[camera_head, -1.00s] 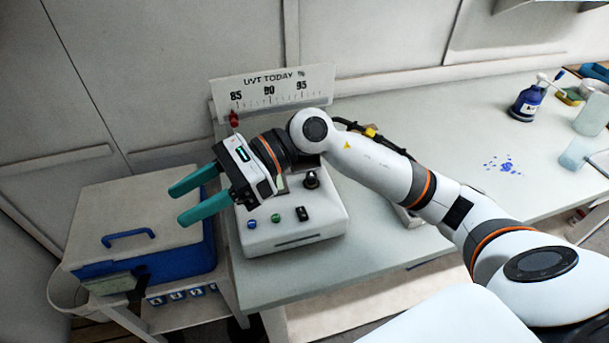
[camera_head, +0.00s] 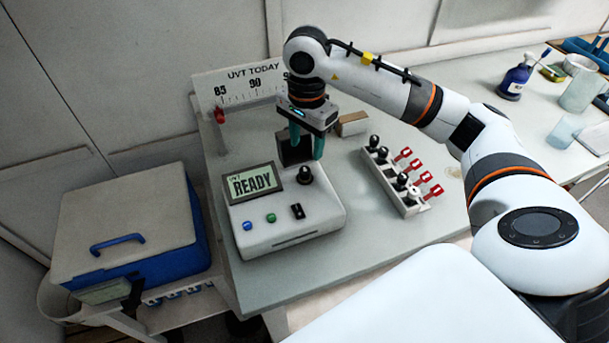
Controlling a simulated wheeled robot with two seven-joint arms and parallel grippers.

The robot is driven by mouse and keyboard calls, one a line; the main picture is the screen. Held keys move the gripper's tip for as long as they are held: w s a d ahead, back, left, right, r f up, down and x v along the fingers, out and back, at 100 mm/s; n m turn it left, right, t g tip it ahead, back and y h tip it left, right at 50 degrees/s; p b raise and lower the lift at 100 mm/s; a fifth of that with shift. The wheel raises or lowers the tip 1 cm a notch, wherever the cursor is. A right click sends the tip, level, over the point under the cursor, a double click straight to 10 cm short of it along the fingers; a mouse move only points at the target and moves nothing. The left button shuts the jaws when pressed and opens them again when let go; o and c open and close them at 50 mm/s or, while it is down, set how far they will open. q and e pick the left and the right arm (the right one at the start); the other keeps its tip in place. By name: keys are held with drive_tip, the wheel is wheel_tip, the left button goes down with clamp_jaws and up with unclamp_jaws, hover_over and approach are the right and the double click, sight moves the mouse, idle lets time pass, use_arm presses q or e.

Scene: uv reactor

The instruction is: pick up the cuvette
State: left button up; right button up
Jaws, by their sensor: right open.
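My right gripper (camera_head: 307,145) points down with its two teal fingers apart. It is over the back of the white UVT meter (camera_head: 290,222), by a dark block (camera_head: 290,152) that stands behind the meter's screen. The fingers partly overlap the block in the picture, and I cannot tell whether they touch it. I cannot make out a cuvette; the fingers and the block may hide it. The meter's screen (camera_head: 253,183) reads READY. My left gripper is not in view.
A rack (camera_head: 404,203) with black knobs and red tags stands right of the meter. A small cardboard box (camera_head: 352,124) is behind it. A scale board (camera_head: 240,88) stands at the back. A blue cooler with a pale lid (camera_head: 125,215) is at the left. The table front is clear.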

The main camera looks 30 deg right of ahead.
sight(305, 169)
drive_tip(key=shift+f, duration=0.7)
drive_tip(key=shift+s+a+f+p, duration=0.15)
drive_tip(key=shift+f+p, duration=0.15)
drive_tip(key=shift+p, duration=0.15)
drive_tip(key=f, duration=0.1)
drive_tip(key=f+p, duration=0.1)
drive_tip(key=f, duration=0.1)
drive_tip(key=shift+s+a+f+p, duration=0.1)
drive_tip(key=shift+a+f+p, duration=0.15)
drive_tip(key=shift+f+p, duration=0.05)
drive_tip(key=shift+f, duration=0.5)
drive_tip(key=c, duration=1.1)
drive_tip(key=shift+o, duration=0.2)
drive_tip(key=shift+r, duration=0.15)
